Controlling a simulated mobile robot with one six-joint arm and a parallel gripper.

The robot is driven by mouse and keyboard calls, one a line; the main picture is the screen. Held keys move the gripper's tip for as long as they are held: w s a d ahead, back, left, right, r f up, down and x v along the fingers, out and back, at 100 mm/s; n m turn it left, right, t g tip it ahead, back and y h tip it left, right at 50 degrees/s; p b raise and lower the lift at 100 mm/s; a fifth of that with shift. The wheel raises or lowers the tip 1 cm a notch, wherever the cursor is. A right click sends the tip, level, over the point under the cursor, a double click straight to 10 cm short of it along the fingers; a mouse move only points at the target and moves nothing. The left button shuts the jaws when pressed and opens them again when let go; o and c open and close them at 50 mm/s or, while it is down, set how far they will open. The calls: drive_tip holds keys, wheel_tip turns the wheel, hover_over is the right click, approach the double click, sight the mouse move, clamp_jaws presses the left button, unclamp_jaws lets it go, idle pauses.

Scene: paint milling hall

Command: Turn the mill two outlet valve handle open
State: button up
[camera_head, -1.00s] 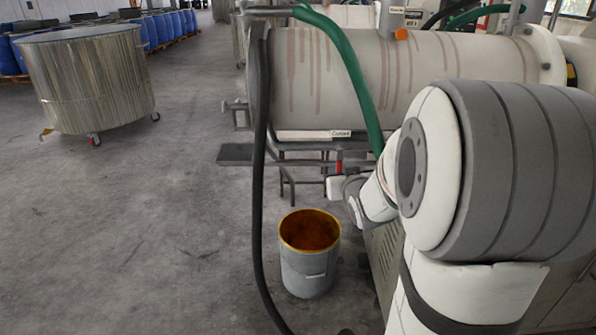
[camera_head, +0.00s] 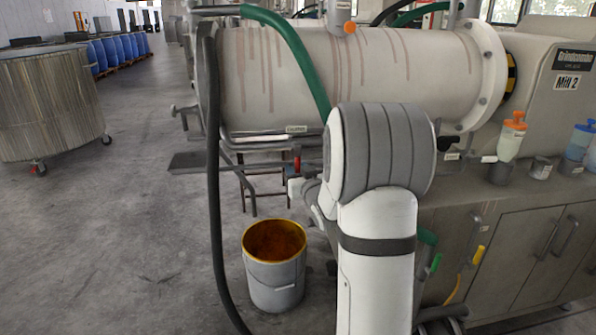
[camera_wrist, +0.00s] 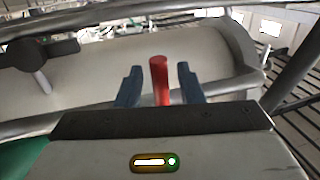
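The red valve handle (camera_head: 297,165) shows beneath the horizontal Mill 2 cylinder (camera_head: 350,70), just left of my arm. In the wrist view the red handle (camera_wrist: 160,80) stands upright between the two blue fingers of my gripper (camera_wrist: 160,88). The fingers are apart, with a gap visible on each side of the handle, so it does not look clamped. In the head view my arm hides most of my gripper. The valve body and outlet are not clearly visible.
A bucket (camera_head: 274,270) with orange-brown contents stands on the floor below. A black hose (camera_head: 214,200) hangs at the left, and a green hose (camera_head: 300,60) crosses the cylinder. A large metal vat (camera_head: 50,105) stands far left. Bottles (camera_head: 511,138) stand on the right ledge. Floor between vat and bucket is clear.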

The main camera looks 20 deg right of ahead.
drive_tip(key=shift+w, duration=0.15)
drive_tip(key=shift+c, duration=0.3)
clamp_jaws()
drive_tip(key=shift+d, duration=0.1)
